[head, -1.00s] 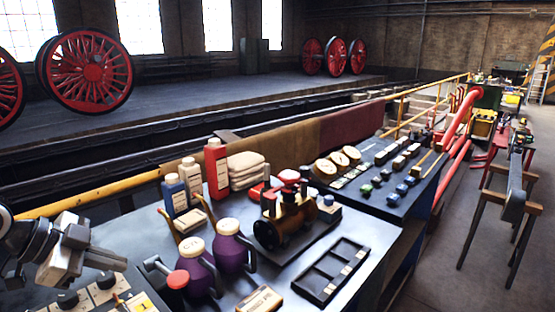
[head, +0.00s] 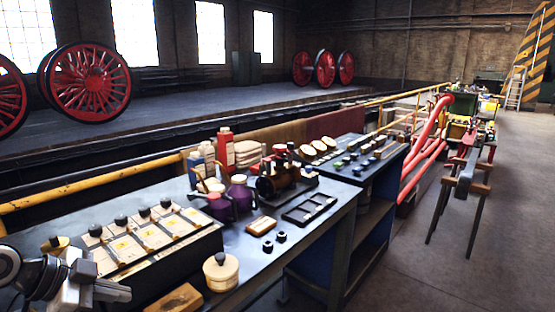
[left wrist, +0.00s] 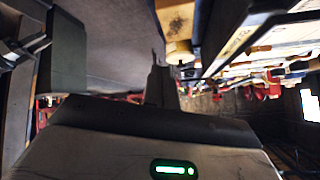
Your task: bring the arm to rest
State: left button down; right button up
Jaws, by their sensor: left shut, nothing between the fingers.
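My left gripper (head: 112,292) is at the lower left of the head view, shut and empty. It is over the near left part of the workbench (head: 262,262), in front of a panel with black knobs (head: 140,240). In the left wrist view its fingers (left wrist: 160,72) show close together with nothing between them. I cannot tell the exact gap between the gripper and the bench. My right gripper is not in view.
A round cream pot (head: 221,272) and a wooden block (head: 175,299) stand near the gripper. Purple jugs (head: 240,193), a small model engine (head: 278,178) and a black tray (head: 309,207) are farther along. Open floor (head: 400,275) lies to the right.

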pick_arm(q)
jog(key=shift+n, duration=0.6)
jog(key=d+f, duration=0.1)
jog(key=f, duration=0.3)
jog(key=w+d+f, duration=0.1)
jog(key=f, duration=0.1)
jog(key=shift+d+f, duration=0.1)
jog(key=shift+d, duration=0.2)
jog(key=s+d+f+n+t+y, duration=0.2)
jog(key=s+d+f+n, duration=0.3)
jog(key=s+f, duration=0.4)
jog(key=s+d+f+n+t+y, duration=0.1)
jog(key=s+d+f+n+y, duration=0.1)
jog(key=s+d+f+n, duration=0.3)
jog(key=s+d+f, duration=0.1)
jog(key=s+f, duration=0.3)
jog(key=shift+s+f+t, duration=0.2)
jog(key=shift+s+t, duration=0.1)
jog(key=shift+t, duration=0.1)
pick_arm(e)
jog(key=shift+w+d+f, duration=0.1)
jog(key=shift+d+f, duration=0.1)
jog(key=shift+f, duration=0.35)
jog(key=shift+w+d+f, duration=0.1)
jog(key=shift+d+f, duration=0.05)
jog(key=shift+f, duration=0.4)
pick_arm(q)
jog(key=shift+a, duration=0.1)
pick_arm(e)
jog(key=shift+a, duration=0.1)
